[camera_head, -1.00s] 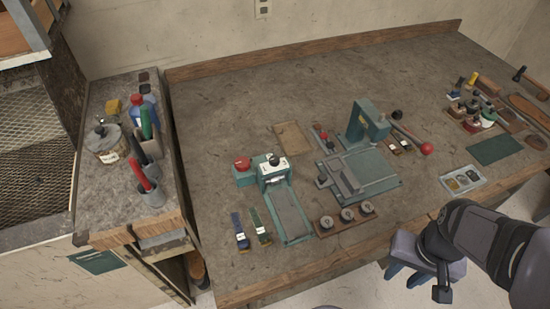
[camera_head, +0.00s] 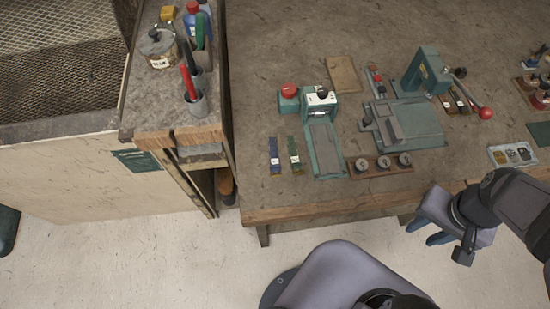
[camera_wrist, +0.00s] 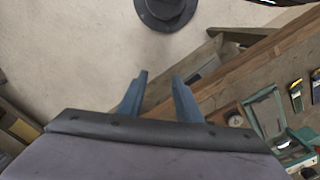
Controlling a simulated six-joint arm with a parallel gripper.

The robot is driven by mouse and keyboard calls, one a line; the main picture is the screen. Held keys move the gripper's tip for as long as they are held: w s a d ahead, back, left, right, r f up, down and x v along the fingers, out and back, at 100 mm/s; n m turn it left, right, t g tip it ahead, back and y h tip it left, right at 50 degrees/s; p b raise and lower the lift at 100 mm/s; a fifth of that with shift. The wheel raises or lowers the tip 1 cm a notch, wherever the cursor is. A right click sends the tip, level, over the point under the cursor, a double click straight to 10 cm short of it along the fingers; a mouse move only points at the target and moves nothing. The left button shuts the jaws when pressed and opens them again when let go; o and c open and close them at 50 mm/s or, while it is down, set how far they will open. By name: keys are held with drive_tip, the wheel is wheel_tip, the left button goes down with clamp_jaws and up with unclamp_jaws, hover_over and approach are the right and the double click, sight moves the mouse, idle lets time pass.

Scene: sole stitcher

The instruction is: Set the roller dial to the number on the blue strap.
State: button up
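The blue strap (camera_head: 274,155) lies flat on the bench with a small white tag on it; its number is too small to read. A green strap (camera_head: 295,155) lies beside it, also tagged. To their right stands the green roller machine (camera_head: 324,150), with a dark dial knob (camera_head: 323,92) on its white-faced head and a red knob (camera_head: 289,90) at its left. My gripper (camera_head: 428,238) is off the bench's front edge at the right, apart from everything. In the wrist view its two blue fingers (camera_wrist: 158,95) are spread and empty. Both straps also show there, at the right edge.
A wooden block with several round dials (camera_head: 380,165) lies by the front edge. A green press (camera_head: 427,75) with a red-ended lever stands behind it. A side cabinet with tool cups (camera_head: 195,103) is at left.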

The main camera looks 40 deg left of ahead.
idle(0.3)
drive_tip(key=shift+o, duration=1.4)
drive_tip(key=w+a+r+n+p, duration=0.2)
drive_tip(key=w+a+r+n, duration=0.25)
drive_tip(key=w, duration=0.35)
wheel_tip(320, 180, up, 8)
drive_tip(key=n+p, duration=0.5)
drive_tip(key=n, duration=0.9)
hover_over(323, 91)
drive_tip(key=shift+m, duration=0.25)
drive_tip(key=shift+f+p, duration=1.05)
drive_tip(key=shift+f, duration=2.55)
